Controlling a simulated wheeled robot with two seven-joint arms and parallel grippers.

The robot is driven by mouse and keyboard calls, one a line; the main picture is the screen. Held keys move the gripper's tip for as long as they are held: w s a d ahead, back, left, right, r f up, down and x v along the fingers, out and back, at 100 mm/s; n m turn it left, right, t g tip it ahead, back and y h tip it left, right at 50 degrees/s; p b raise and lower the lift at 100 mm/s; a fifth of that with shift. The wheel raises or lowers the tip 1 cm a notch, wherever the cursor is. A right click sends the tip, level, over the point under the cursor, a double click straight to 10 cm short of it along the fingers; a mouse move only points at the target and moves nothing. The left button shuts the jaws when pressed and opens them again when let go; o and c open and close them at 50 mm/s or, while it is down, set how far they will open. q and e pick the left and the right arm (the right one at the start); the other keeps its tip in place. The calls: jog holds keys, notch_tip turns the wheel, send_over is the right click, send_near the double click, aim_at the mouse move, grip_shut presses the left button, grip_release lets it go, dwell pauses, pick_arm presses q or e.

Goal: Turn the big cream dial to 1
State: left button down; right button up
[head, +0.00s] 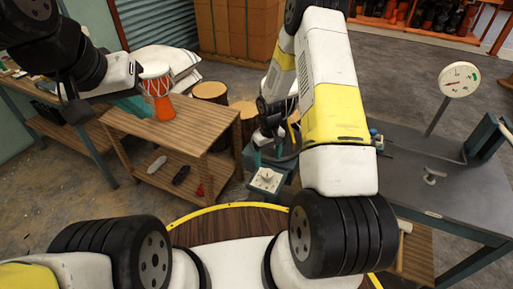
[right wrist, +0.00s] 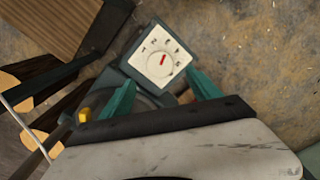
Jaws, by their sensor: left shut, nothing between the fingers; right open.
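The cream dial (head: 265,180) sits on a square pale plate on a dark green box, low in the middle of the head view. In the right wrist view the dial (right wrist: 154,65) shows a round knob with a red mark and numbers around it. I cannot tell surely which number the mark points at. My right gripper (head: 267,150) is open above the box. Its two green fingers (right wrist: 163,93) are apart near the dial's plate, with nothing between them. My left gripper (head: 138,106) is shut and empty, beside the orange and white drum, partly hidden.
The orange and white goblet drum (head: 158,92) stands on a wooden table (head: 175,128). A round gauge (head: 459,79) stands on the grey bench (head: 410,165) at right. Log stools (head: 211,91) are behind. My right arm hides part of the middle.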

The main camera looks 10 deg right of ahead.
aim_at(267, 172)
notch_tip(267, 172, down, 8)
jog(key=shift+r, duration=0.1)
jog(key=shift+c, duration=0.4)
jog(key=c, duration=1.3)
